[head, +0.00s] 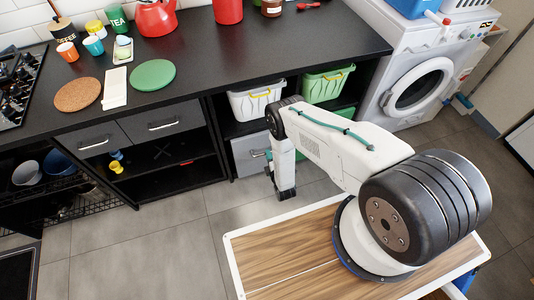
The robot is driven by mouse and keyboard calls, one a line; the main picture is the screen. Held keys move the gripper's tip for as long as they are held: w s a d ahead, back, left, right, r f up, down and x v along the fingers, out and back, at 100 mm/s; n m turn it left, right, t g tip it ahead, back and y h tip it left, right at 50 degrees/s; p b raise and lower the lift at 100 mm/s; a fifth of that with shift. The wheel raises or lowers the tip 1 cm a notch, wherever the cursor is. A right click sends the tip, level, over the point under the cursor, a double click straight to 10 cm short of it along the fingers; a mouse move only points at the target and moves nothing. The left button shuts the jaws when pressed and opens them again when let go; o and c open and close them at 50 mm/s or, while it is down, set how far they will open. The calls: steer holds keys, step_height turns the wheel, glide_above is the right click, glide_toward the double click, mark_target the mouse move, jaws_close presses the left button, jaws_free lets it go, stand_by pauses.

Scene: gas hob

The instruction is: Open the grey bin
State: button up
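The grey bin (243,157) sits on the lower shelf under the counter, below a white basket, with a pale handle on its front. It looks closed. Its right side is partly hidden behind my arm. My gripper (281,196) hangs down in front of the shelf unit, just right of the bin and apart from its handle as far as I can see. Its fingers are small and dark here, and I cannot tell whether they are open or shut. I see nothing held in it.
A white basket (250,104) and a green basket (325,87) stand on the shelf above. Two grey drawers (165,121) are to the left. A washing machine (420,80) stands right. The tiled floor (150,240) in front is clear.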

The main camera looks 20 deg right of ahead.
steer(key=shift+w+f, duration=0.2)
steer(key=shift+w, duration=0.6)
steer(key=shift+w+f, duration=0.15)
steer(key=shift+w, duration=0.6)
jaws_close()
steer(key=shift+s, duration=0.1)
